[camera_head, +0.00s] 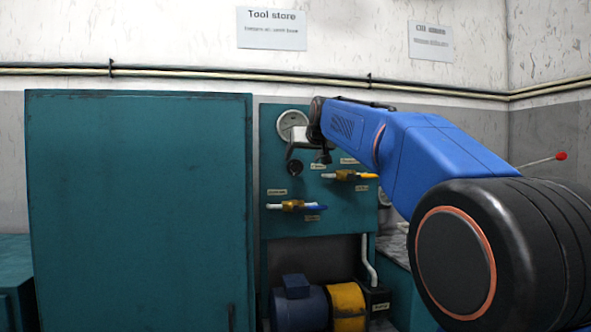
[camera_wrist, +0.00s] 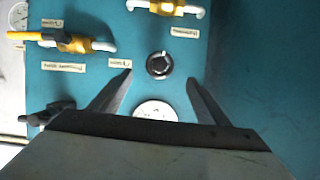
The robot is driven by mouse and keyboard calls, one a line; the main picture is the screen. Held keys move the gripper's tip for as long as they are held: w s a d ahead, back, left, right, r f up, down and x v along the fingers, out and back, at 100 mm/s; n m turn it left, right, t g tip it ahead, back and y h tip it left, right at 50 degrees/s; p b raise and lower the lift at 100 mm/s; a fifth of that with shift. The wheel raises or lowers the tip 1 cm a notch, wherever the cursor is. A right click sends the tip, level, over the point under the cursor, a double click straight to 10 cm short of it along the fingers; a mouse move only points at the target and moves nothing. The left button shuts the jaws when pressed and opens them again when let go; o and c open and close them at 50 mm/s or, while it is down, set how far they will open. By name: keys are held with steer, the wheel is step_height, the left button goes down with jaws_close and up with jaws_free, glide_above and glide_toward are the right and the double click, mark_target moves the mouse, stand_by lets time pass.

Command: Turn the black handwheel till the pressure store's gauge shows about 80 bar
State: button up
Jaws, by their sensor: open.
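My gripper (camera_wrist: 159,77) is open and empty in the wrist view, its two fingers pointing at the teal panel (camera_wrist: 225,50). A round black knob (camera_wrist: 159,65) with a pale ring lies just beyond and between the fingertips; it also shows in the head view (camera_head: 295,167). A second black fitting (camera_wrist: 50,112) sticks out at the left; I cannot tell for sure which is the handwheel. Another gauge (camera_wrist: 18,15) is at the wrist view's corner. No reading is legible.
Yellow valves with a blue lever (camera_head: 293,206) and an orange lever (camera_head: 352,175) project from the panel. A blue and yellow motor (camera_head: 315,306) stands below. A large teal cabinet (camera_head: 138,200) is at left.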

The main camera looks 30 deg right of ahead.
mark_target(296, 167)
steer(key=x, duration=1.1)
steer(key=shift+w+f, duration=0.2)
steer(key=c, duration=1)
